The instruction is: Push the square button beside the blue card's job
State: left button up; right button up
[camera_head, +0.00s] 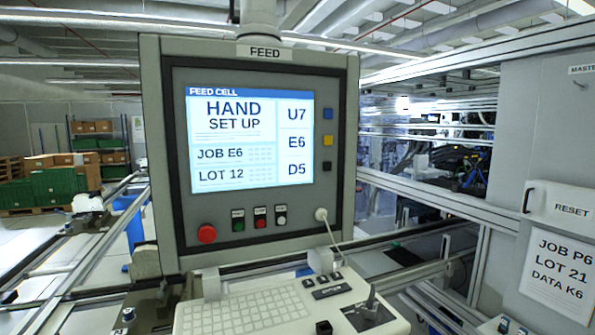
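A grey FEED panel (350,70) stands upright in front of me. Its lit screen (235,183) reads "FEED CELL", "HAND SET UP", "JOB E6" and "LOT 12". The screen's right column lists U7, E6 and D5. I make out no blue card. Neither gripper can be made out in this view.
Below the screen are a red round button (207,234) and several small buttons. A pale console (245,310) with a keypad and joystick juts out beneath. At right, a white sheet (556,272) reads "JOB P6, LOT 21, DATA K6", under a "RESET" plate (570,210). Metal rails flank the panel.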

grip_shut()
dwell(1.0)
